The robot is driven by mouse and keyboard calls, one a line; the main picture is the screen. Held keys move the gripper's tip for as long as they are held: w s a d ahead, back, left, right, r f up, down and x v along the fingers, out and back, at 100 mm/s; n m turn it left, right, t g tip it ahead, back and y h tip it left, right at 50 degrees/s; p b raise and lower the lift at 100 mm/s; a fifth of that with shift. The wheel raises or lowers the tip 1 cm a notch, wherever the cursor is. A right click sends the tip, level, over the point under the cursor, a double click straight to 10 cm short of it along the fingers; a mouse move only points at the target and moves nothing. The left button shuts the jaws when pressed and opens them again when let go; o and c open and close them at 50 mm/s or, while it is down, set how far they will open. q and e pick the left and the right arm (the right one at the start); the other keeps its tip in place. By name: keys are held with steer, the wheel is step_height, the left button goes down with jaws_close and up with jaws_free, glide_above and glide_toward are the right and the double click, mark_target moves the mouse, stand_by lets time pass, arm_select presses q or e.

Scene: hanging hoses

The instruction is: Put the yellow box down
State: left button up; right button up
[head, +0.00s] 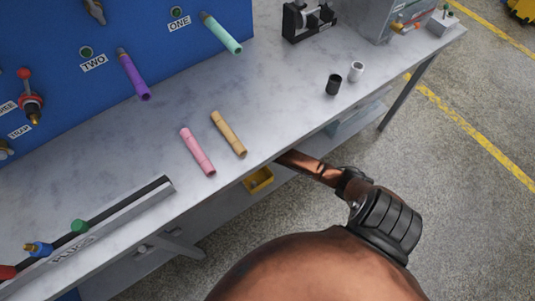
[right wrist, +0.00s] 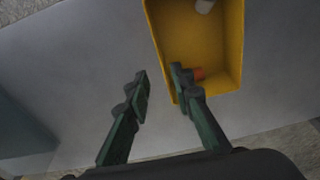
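The yellow box (head: 260,180) shows just below the front edge of the workbench in the head view, partly hidden by the bench top. In the right wrist view the open box (right wrist: 206,42) is over a grey surface; I cannot tell whether it rests on it. It holds an orange-red piece (right wrist: 198,74) and a whitish piece (right wrist: 204,5). My right gripper (right wrist: 160,85) has its fingers apart at the box's near left corner. One finger is outside the box, the other overlaps its inside. No grip on the wall shows. My left gripper is not in view.
The bench top (head: 290,105) carries a pink hose (head: 197,151), a tan hose (head: 229,133), a black cup (head: 333,85) and a white cup (head: 356,71). Purple (head: 133,75) and mint (head: 222,34) hoses hang at the blue panel (head: 175,65). A lower shelf lies under the bench.

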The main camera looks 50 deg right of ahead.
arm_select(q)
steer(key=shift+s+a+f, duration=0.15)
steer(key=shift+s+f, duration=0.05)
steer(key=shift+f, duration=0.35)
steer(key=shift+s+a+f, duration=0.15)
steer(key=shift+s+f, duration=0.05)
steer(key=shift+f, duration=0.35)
arm_select(e)
steer(key=shift+s+r, duration=0.15)
steer(key=shift+r, duration=0.5)
steer(key=s+a+f+n+g, duration=0.1)
steer(key=s+a+f, duration=0.3)
steer(key=s, duration=0.5)
steer(key=s+a+f+n, duration=0.1)
steer(key=s+a+f, duration=0.1)
steer(key=s+f, duration=0.55)
steer(key=s+a+f, duration=0.1)
steer(key=s+a, duration=0.2)
steer(key=s, duration=0.9)
steer(key=s+a+n+g, duration=0.1)
steer(key=s+a, duration=0.3)
steer(key=s, duration=0.9)
steer(key=shift+a+f, duration=0.15)
steer(key=shift+f, duration=0.25)
